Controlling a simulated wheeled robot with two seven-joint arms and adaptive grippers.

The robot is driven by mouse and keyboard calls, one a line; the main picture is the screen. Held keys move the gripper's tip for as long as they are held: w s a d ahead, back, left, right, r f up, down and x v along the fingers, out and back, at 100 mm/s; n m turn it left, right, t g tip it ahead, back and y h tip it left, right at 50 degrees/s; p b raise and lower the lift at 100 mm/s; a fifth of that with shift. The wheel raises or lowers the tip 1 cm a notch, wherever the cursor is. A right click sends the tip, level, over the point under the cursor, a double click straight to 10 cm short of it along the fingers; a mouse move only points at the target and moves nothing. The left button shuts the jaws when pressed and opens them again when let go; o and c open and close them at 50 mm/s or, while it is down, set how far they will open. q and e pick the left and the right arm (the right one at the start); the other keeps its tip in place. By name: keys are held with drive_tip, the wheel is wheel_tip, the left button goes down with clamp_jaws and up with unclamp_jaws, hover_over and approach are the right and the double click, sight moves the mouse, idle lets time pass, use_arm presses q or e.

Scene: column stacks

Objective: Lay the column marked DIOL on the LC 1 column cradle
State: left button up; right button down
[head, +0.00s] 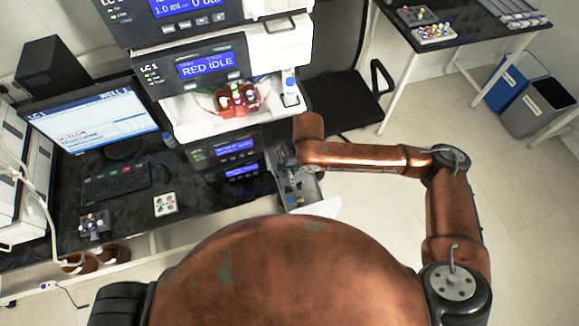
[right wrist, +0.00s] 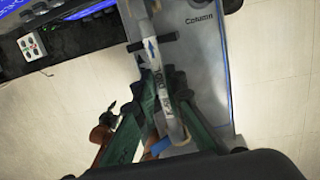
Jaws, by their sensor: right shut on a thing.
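The column marked DIOL (right wrist: 157,78) is a slim pale tube with a blue arrow on its label. My right gripper (right wrist: 163,100) is shut on it, with green fingers on either side. The tube lies lengthwise over a grey open drawer marked Column (right wrist: 202,55), where dark clips show near it. I cannot tell whether the tube touches the clips. In the head view my right gripper (head: 288,158) is over this drawer (head: 326,207), low on the LC 1 stack, and hides most of the column. My left gripper is out of view.
The LC 1 module (head: 205,68) reads RED IDLE above the drawer, with bottles in its open bay. A chair (head: 345,100) stands right of the stack.

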drive_tip(key=shift+f, duration=0.2)
idle(0.4)
drive_tip(key=shift+f, duration=0.55)
drive_tip(key=c, duration=1.9)
unclamp_jaws()
drive_tip(key=shift+r, duration=0.1)
wheel_tip(320, 180, up, 12)
drive_tip(key=s+d, duration=0.1)
drive_tip(key=d, duration=0.1)
drive_tip(key=shift+f, duration=0.25)
